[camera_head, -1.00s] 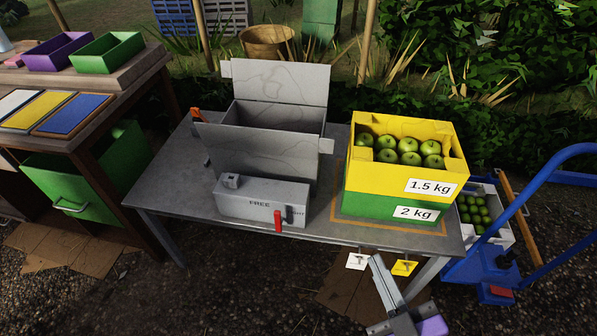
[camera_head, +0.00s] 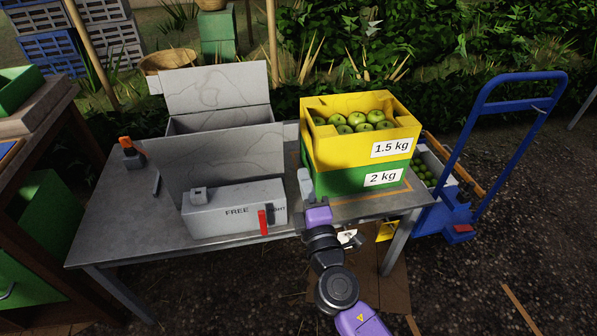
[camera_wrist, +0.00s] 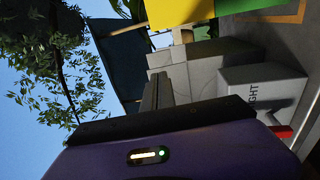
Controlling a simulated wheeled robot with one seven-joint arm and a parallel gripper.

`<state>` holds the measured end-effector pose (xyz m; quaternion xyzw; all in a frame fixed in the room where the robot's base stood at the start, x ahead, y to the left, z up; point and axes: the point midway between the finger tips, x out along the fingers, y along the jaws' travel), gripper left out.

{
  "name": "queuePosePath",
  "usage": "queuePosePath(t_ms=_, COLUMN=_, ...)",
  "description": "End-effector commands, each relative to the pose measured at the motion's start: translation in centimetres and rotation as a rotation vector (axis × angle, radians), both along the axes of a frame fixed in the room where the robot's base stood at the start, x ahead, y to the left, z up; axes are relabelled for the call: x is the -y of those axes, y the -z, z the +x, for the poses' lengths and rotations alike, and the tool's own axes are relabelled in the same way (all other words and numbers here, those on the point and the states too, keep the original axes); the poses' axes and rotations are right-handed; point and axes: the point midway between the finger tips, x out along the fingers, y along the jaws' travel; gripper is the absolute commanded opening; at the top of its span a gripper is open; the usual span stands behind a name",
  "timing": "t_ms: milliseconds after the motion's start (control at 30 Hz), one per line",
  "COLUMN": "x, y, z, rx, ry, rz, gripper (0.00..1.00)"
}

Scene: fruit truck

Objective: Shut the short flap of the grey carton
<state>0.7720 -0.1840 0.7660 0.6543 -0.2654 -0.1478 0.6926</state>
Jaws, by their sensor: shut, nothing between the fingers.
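The grey carton (camera_head: 222,150) stands on the table behind a grey box lettered "FREE". Its broad back flap (camera_head: 218,88) stands up and its top is open. A short flap (camera_head: 291,131) sticks out to the right from its right end, and another short flap (camera_head: 155,86) shows at the far left. My gripper (camera_head: 304,174) is shut and empty, pointing up just right of the carton and below that right flap, apart from it in the picture. In the wrist view, the shut fingers (camera_wrist: 157,92) point toward the grey carton (camera_wrist: 200,72).
The grey box (camera_head: 225,213) with a red lever (camera_head: 263,222) is close to my gripper's left. A yellow crate of green apples (camera_head: 335,151) on a green crate (camera_head: 340,183) stands close on the right. A blue trolley (camera_head: 467,150) stands beyond the table's (camera_head: 120,225) right end.

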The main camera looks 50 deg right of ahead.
Motion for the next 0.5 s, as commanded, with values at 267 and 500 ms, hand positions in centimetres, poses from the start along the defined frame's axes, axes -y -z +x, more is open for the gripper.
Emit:
queuePosePath(t_ms=267, x=3.2, y=-1.4, z=4.5, rx=0.004, ry=0.001, rz=0.002, gripper=0.0)
queuePosePath(t_ms=500, x=5.4, y=-2.0, z=7.9, rx=0.003, ry=0.0, rz=0.002, gripper=0.0)
